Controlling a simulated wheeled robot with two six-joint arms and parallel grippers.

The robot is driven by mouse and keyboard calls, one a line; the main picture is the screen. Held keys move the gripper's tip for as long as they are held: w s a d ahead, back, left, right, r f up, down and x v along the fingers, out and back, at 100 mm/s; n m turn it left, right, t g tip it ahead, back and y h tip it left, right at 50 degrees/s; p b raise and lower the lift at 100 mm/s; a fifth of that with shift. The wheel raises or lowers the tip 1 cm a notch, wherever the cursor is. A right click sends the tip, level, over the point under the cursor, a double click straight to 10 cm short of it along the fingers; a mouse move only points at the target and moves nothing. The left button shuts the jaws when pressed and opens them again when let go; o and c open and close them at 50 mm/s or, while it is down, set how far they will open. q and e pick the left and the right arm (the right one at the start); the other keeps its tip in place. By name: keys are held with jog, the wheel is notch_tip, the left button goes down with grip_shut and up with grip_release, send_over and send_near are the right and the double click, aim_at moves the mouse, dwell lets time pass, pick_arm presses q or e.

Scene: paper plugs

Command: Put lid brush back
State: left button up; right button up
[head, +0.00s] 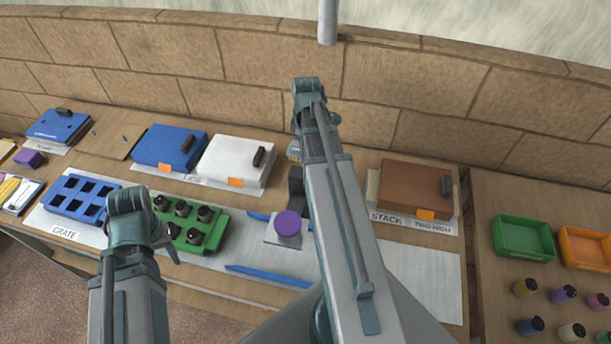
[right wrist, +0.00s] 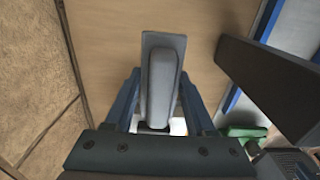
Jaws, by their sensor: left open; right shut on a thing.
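A grey block with a rounded handle on a flat darker plate, which looks like the lid brush (right wrist: 162,85), sits between the two blue fingers of my right gripper (right wrist: 160,102) in the right wrist view. The gripper is shut on it. In the head view my right forearm covers most of that gripper and the brush. My left gripper (head: 152,240) is open and empty above the table, in front of the green tray (head: 218,226) and right of the blue crate (head: 70,206). A dark bar (right wrist: 268,88) stands right of the brush in the right wrist view.
Blue (head: 165,142), white (head: 228,158) and brown (head: 408,182) boxes with black handles line the wall. A purple round piece (head: 288,223) sits near the middle. Green (head: 523,222) and orange (head: 565,232) bins and several jars stand on the right table.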

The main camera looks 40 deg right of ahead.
pick_arm(q)
jog(key=b, duration=0.5)
send_over(182, 280)
jog(key=f, duration=0.6)
jog(key=shift+d, duration=0.2)
pick_arm(e)
notch_tip(182, 280, down, 6)
pick_arm(q)
jog(key=shift+f+b, duration=0.15)
jog(key=shift+b, duration=0.2)
pick_arm(e)
jog(key=shift+f, duration=0.1)
pick_arm(q)
notch_tip(182, 280, down, 3)
jog(key=b, duration=0.3)
jog(key=shift+f, duration=0.2)
pick_arm(e)
notch_tip(182, 280, down, 4)
jog(key=shift+r, duration=0.25)
pick_arm(q)
jog(key=shift+f+b, duration=0.2)
jog(key=shift+b, duration=0.2)
pick_arm(e)
jog(key=shift+f, duration=0.2)
jog(key=o, duration=1.3)
jog(key=shift+r, duration=0.1)
pick_arm(q)
jog(key=shift+r, duration=0.2)
pick_arm(e)
jog(key=shift+r, duration=0.15)
